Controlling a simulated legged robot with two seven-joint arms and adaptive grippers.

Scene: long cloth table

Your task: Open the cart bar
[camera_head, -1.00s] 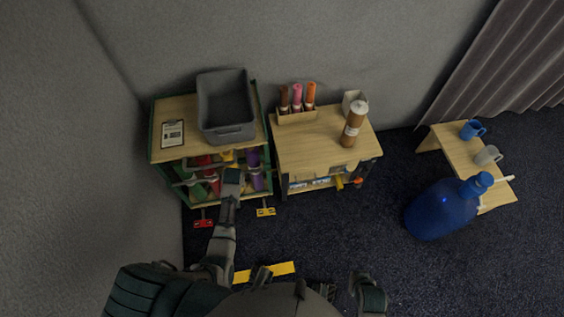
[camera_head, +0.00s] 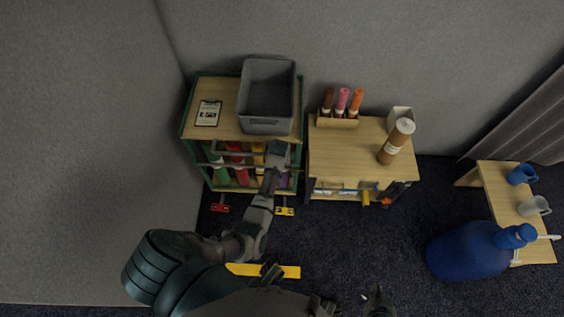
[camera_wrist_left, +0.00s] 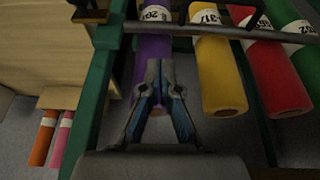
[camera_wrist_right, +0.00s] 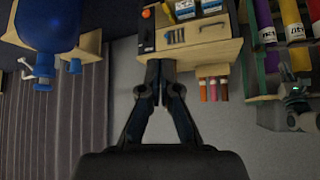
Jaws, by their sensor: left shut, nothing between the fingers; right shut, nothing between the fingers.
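The cart (camera_head: 188,128) has a green frame, a wooden top and several coloured rolls on its shelf. A thin grey bar (camera_head: 228,164) runs across its front; in the left wrist view the bar (camera_wrist_left: 225,32) crosses in front of the rolls. My left gripper (camera_head: 278,158) is at the right part of the cart's front, shut and empty. In the left wrist view its tips (camera_wrist_left: 162,72) overlap the purple roll (camera_wrist_left: 153,45), below the bar; contact cannot be told. My right gripper (camera_head: 377,296) is low near my body, shut and empty (camera_wrist_right: 161,70).
A grey bin (camera_head: 268,92) and a clipboard (camera_head: 208,113) are on the cart. A blue jug (camera_head: 465,252) stands near a low bench (camera_head: 500,210). Yellow strip (camera_head: 285,272) on the dark floor.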

